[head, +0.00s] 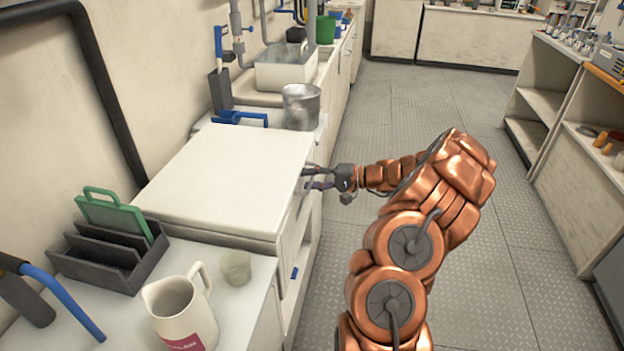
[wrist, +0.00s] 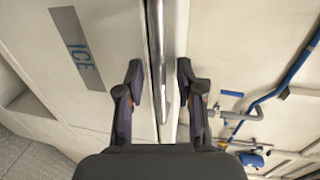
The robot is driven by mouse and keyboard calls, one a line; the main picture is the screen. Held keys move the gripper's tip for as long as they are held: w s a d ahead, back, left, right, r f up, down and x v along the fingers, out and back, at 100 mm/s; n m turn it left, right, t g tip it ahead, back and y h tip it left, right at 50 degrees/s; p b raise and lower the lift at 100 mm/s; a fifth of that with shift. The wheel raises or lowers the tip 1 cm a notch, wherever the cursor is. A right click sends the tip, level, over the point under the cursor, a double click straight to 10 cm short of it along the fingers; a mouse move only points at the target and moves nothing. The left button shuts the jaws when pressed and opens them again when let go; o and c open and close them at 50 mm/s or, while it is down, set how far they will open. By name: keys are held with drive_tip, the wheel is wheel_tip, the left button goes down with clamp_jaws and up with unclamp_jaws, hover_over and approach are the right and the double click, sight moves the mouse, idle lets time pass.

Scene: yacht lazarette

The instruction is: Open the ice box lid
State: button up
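The ice box lid (head: 225,175) is a wide cream slab lying flat and shut on the counter by the left wall. In the wrist view, the front panel (wrist: 40,70) carries a grey "ICE" label (wrist: 78,50). A metal bar handle (wrist: 168,60) runs along the lid's front edge. My gripper (head: 311,178) is at the lid's front edge, about midway along it. In the wrist view, my gripper (wrist: 160,78) is open, with one finger on each side of the handle. I cannot tell whether either finger touches it.
A metal pot (head: 301,107) and a blue-handled tool (head: 240,118) stand beyond the lid. The floor aisle (head: 400,110) is clear.

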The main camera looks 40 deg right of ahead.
clamp_jaws()
idle(0.6)
